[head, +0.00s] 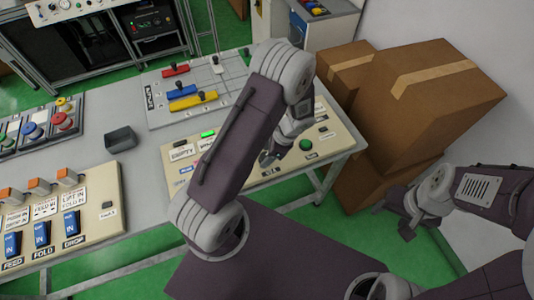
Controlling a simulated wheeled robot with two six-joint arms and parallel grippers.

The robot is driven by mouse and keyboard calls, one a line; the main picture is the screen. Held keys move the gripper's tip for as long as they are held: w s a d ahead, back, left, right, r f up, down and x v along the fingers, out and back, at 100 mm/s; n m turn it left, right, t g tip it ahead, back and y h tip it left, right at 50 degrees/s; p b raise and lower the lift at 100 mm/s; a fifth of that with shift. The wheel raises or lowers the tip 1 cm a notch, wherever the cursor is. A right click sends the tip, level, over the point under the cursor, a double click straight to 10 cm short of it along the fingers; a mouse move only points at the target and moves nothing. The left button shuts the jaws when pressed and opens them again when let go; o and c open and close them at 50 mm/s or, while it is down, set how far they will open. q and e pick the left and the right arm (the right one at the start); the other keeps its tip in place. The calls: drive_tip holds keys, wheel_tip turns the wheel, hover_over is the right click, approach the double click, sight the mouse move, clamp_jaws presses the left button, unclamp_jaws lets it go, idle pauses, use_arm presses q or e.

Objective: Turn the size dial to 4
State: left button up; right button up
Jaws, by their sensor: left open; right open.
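A beige control panel (338,146) sits on the right end of the grey table, with a green round button (306,145) on it. My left arm crosses over this panel and hides much of its middle. My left gripper (269,158) points down at the panel's front part, left of the green button, with its jaws open. A label partly shows just below it, too small to read surely. I cannot make out the size dial or its setting; the arm and gripper cover that area. My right gripper (394,219) is open and empty, off the table to the right near the boxes.
Cardboard boxes (440,85) stand right of the table. Behind the panel is a grey board (158,117) with red, blue and yellow handles. A small dark tray (121,139) and a panel with blue switches (103,188) lie to the left.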

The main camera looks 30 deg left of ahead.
use_arm(q)
drive_tip(key=shift+w, duration=0.1)
drive_tip(key=c, duration=0.4)
clamp_jaws()
